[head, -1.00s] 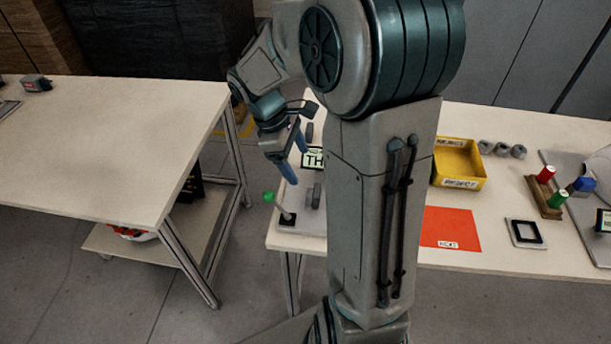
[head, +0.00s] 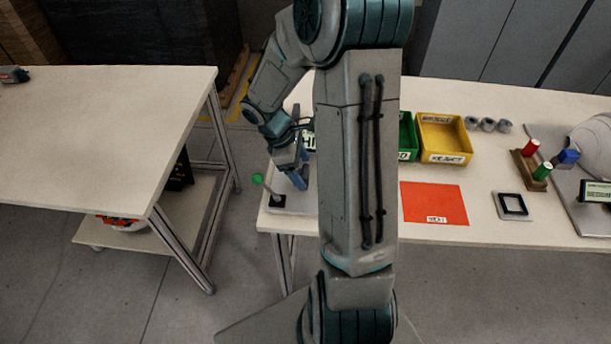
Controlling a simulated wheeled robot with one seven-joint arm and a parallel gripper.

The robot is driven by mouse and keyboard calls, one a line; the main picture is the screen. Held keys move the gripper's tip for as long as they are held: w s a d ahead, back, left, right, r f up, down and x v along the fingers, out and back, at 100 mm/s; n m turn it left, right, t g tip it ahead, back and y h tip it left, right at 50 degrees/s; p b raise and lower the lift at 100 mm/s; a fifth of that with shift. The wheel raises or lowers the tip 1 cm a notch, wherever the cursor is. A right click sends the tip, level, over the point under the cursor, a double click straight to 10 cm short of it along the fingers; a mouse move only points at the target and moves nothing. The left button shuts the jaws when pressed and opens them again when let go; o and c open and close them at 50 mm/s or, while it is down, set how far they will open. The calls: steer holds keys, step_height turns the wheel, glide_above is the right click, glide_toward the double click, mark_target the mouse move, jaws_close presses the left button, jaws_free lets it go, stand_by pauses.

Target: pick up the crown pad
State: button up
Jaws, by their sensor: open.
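My gripper (head: 298,182) has blue fingers pointing down, low over the left end of the right-hand table. It is open, and I see nothing held between the fingers. No piece can be surely told as the crown pad in the head view. The small dark grey pieces at this end of the table are now hidden behind my gripper and arm. Whether the fingers are around one of them or touch it cannot be seen.
A green-knobbed lever (head: 257,179) stands close left of my gripper. The table (head: 470,238) also bears a green bin (head: 407,137), a yellow reject bin (head: 444,138), a red sheet (head: 434,203) and a black square frame (head: 513,205). A floor gap separates the left table (head: 100,150).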

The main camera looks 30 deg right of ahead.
mark_target(303, 171)
steer(key=shift+x, duration=1.55)
steer(key=c, duration=1.1)
steer(key=shift+r, duration=0.15)
